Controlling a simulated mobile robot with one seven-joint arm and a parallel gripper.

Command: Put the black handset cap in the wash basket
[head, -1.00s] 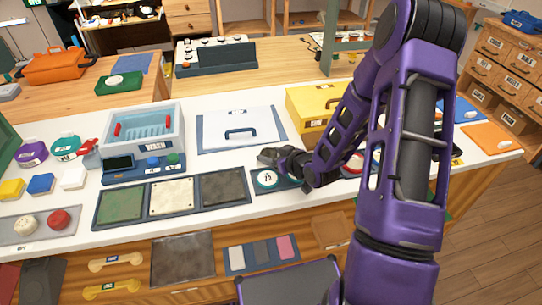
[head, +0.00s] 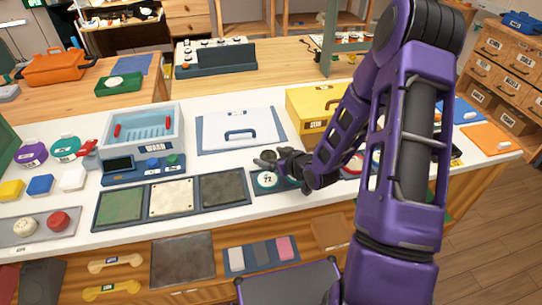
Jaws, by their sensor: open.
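My gripper (head: 265,162) is open above the counter, just behind a round white piece marked with a number (head: 267,179) on a dark tray. Its dark fingers are small here, and a dark shape between them cannot be told apart from the fingers. I cannot pick out the black handset cap for certain; the gripper or arm may hide it. The wash basket (head: 146,126) appears to be the light blue tub with red handles, left of the gripper on the white counter. It looks empty.
A white board with a blue handle (head: 240,130) lies behind the gripper. A yellow box (head: 312,112) stands behind my arm. Green, cream and dark pads (head: 171,198) line the front edge between basket and gripper. My purple arm hides part of the counter's right side.

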